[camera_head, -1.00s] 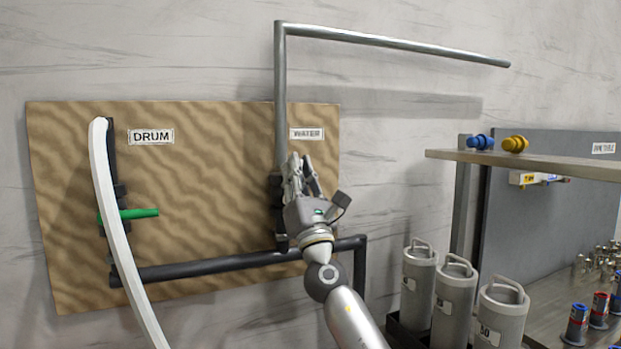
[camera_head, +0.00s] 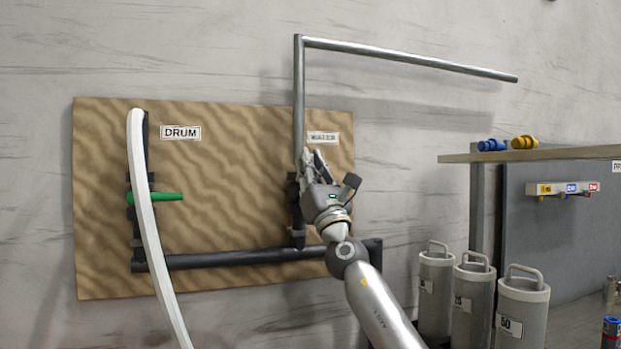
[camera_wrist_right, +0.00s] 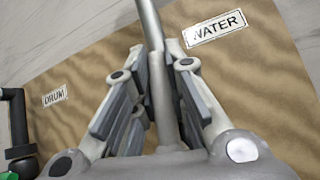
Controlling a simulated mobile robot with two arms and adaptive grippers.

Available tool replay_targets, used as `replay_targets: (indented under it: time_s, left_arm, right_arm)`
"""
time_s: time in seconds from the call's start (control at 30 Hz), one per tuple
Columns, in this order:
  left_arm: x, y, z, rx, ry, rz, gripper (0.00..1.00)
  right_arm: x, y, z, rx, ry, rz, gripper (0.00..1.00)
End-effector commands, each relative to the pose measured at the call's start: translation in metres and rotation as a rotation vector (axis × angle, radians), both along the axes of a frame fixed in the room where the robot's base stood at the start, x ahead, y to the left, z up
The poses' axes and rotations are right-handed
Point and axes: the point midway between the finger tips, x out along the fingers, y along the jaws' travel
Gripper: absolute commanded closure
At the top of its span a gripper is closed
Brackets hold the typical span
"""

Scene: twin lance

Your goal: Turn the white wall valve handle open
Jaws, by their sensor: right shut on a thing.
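My right gripper (camera_head: 313,162) is at the vertical pipe under the label on the right side of the wooden board. In the right wrist view, its fingers (camera_wrist_right: 160,95) are closed around a pale, whitish bar, which looks like the white valve handle (camera_wrist_right: 161,92). The label beside it reads WATER (camera_wrist_right: 214,28). In the head view, my gripper hides the handle and most of the valve body. The grey pipe (camera_head: 298,100) rises above the gripper. My left gripper is not in view.
The board (camera_head: 225,220) also carries a green handle (camera_head: 165,197) by the DRUM label (camera_head: 180,133). A white curved hose (camera_head: 145,200) hangs in front of it. A dark pipe (camera_head: 240,258) runs along the bottom. Grey canisters (camera_head: 470,300) and a shelf (camera_head: 560,153) stand at right.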

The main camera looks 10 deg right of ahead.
Motion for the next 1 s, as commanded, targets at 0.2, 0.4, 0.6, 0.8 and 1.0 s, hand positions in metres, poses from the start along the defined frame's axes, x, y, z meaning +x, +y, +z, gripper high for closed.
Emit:
replay_targets:
  time_s: [0.2, 0.4, 0.6, 0.8, 1.0]
  left_arm:
    - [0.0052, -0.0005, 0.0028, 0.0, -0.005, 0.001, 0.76]
    - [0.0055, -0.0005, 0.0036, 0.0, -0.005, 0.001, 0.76]
    - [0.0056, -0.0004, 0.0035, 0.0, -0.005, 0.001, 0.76]
    - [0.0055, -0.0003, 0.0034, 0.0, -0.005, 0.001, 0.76]
    - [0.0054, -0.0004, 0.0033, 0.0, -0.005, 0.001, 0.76]
  right_arm:
    - [0.0015, -0.0003, -0.0004, -0.006, 0.001, 0.001, 1.0]
    - [0.0019, -0.0006, -0.0004, -0.006, 0.002, 0.0, 1.0]
    - [0.0019, -0.0008, -0.0008, -0.006, 0.002, 0.0, 0.84]
    - [0.0017, -0.0011, -0.0005, -0.005, 0.002, -0.001, 0.64]
    - [0.0015, -0.0011, -0.0002, -0.005, 0.001, -0.001, 0.64]
